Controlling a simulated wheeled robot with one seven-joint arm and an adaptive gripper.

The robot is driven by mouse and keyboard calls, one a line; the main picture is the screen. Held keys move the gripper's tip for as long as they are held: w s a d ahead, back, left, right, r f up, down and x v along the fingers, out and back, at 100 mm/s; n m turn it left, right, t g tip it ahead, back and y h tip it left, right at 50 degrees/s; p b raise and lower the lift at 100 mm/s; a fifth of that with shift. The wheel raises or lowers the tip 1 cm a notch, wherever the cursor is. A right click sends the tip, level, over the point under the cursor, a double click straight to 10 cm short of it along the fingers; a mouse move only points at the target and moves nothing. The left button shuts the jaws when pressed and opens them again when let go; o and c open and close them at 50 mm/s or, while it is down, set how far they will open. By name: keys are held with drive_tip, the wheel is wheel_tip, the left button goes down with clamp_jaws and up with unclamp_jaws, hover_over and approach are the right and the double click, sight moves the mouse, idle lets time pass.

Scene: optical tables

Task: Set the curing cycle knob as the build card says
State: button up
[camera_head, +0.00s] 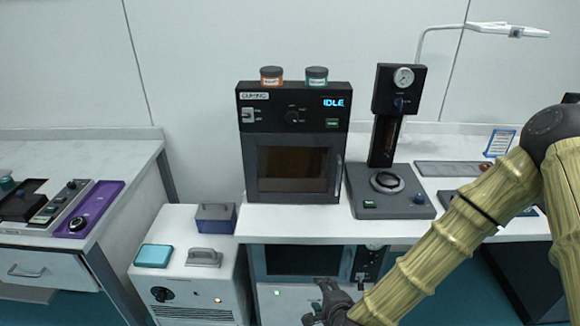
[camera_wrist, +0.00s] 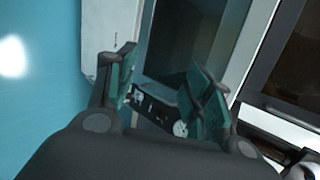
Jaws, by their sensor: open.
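The black curing oven (camera_head: 293,143), with a label that seems to read CURING, stands on the middle table. Its round dark cycle knob (camera_head: 292,117) is on the upper panel; its setting is too small to read. The display (camera_head: 333,103) shows IDLE in blue. A small card with a blue border (camera_head: 500,143) stands at the back right; its text is unreadable, and I cannot tell whether it is the build card. My gripper (camera_head: 318,302) is open and empty, low in front of the table, well below the knob. Its spread fingers (camera_wrist: 163,68) show in the wrist view.
Two jars, orange (camera_head: 271,76) and green (camera_head: 317,76), stand on the oven. A press-like device with a gauge (camera_head: 391,200) stands right of it. A white cabinet (camera_head: 190,285) stands lower left. Under the tabletop is another unit with a dark window (camera_head: 303,261).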

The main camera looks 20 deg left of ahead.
drive_tip(key=w+a+r+m+t+y, duration=0.15)
drive_tip(key=w+a+r+m, duration=0.3)
drive_tip(key=r, duration=0.45)
drive_tip(key=w+a+r+m+t+h, duration=0.1)
drive_tip(key=w+a+r+m+t, duration=0.3)
drive_tip(key=r, duration=0.6)
drive_tip(key=m+t+p, duration=0.2)
drive_tip(key=m+t, duration=0.1)
drive_tip(key=m, duration=0.6)
approach(292, 119)
drive_tip(key=p+x, duration=0.2)
drive_tip(key=x, duration=0.5)
drive_tip(key=shift+w+a+r, duration=0.1)
drive_tip(key=shift+w+r, duration=0.05)
drive_tip(key=shift+p+x, duration=0.45)
drive_tip(key=shift+x, duration=0.35)
drive_tip(key=c, duration=1)
